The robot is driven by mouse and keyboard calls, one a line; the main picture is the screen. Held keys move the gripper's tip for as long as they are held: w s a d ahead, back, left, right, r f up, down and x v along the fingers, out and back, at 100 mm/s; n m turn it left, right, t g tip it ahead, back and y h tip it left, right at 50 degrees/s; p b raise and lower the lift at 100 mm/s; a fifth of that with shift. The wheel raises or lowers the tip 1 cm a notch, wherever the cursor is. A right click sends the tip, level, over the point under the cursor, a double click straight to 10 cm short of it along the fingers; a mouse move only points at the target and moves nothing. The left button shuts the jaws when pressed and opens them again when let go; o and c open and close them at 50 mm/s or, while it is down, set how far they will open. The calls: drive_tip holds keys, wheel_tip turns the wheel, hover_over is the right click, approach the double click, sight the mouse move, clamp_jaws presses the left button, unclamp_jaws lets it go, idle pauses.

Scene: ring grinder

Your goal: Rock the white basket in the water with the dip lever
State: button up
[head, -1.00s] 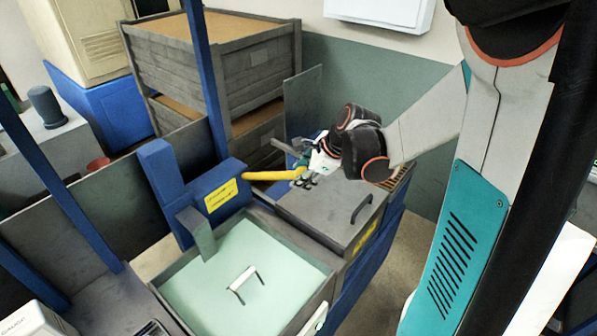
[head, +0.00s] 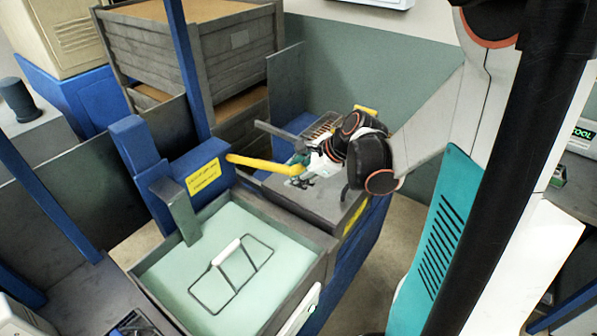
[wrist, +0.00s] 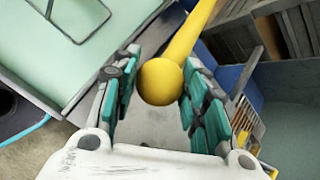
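The dip lever (head: 262,165) is a yellow bar running from a blue post to my gripper (head: 303,163). The basket (head: 231,274) shows as a dark rectangular wire outline with a white handle bar (head: 226,251) in the pale green water (head: 180,275) of the tank. Part of the wire outline also shows at the upper left of the wrist view (wrist: 80,42). Anything lower is hidden by the cloudy water.
The blue post (head: 190,170) with a yellow label stands behind the tank (head: 318,245). A grey box top (head: 325,197) lies under my gripper. Wooden crates (head: 205,60) are stacked behind. A grey upright panel (head: 286,95) stands just beyond the lever.

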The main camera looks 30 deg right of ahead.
drive_tip(key=shift+o, duration=1.1)
drive_tip(key=shift+s+d+r, duration=0.2)
drive_tip(key=shift+s+r, duration=0.15)
drive_tip(key=shift+r, duration=0.15)
drive_tip(key=s+d, duration=0.5)
drive_tip(key=s, duration=0.6)
drive_tip(key=shift+w, duration=0.1)
